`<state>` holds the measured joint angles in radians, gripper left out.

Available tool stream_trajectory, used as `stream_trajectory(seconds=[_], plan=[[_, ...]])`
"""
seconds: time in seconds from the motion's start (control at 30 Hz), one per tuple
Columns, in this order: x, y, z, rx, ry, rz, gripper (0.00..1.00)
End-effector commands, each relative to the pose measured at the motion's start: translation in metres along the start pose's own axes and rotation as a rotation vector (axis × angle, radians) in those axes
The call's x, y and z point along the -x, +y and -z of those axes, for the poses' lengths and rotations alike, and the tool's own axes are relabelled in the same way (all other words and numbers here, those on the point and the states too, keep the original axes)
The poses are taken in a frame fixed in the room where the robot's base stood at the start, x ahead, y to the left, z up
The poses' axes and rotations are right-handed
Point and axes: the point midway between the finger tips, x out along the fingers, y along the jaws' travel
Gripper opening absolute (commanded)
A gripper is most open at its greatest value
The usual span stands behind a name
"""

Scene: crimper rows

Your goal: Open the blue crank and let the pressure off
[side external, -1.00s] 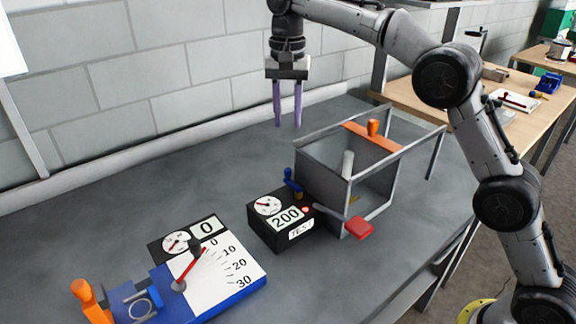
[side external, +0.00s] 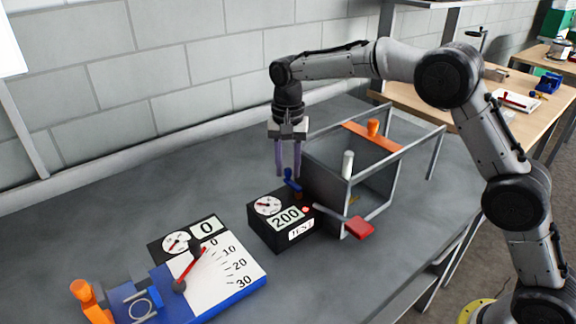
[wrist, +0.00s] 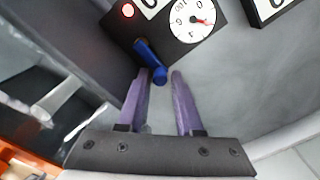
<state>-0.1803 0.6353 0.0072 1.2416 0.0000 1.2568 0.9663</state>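The blue crank (side external: 292,183) stands on the black test box (side external: 276,231), beside its round dial (side external: 267,206) and a display reading 200. A small red light (side external: 305,210) shows on the box. My gripper (side external: 288,176) points down just above the crank, its two purple fingers apart. In the wrist view the blue crank (wrist: 150,62) lies just ahead of the fingertips, with its round end between or very near them. My gripper (wrist: 162,75) is open and holds nothing. I cannot tell if a finger touches the crank.
A grey open-framed chamber (side external: 345,185) with an orange bar (side external: 372,138) stands right against the box. At lower left is a blue-based gauge board (side external: 225,270) with a red pointer and an orange handle (side external: 88,302). The bench behind is clear.

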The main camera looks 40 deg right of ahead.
Motion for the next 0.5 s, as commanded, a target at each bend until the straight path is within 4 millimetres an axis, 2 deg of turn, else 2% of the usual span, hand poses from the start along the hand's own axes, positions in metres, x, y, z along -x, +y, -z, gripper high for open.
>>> stream_trajectory(seconds=[0.17,0.37,0.5], plan=[[-0.0002,0.0000,0.0000,0.000,0.000,0.000,0.35],[0.0000,0.0001,0.0000,0.000,0.000,-0.001,0.00],[0.0002,0.0001,0.0000,0.000,0.000,-0.001,0.00]])
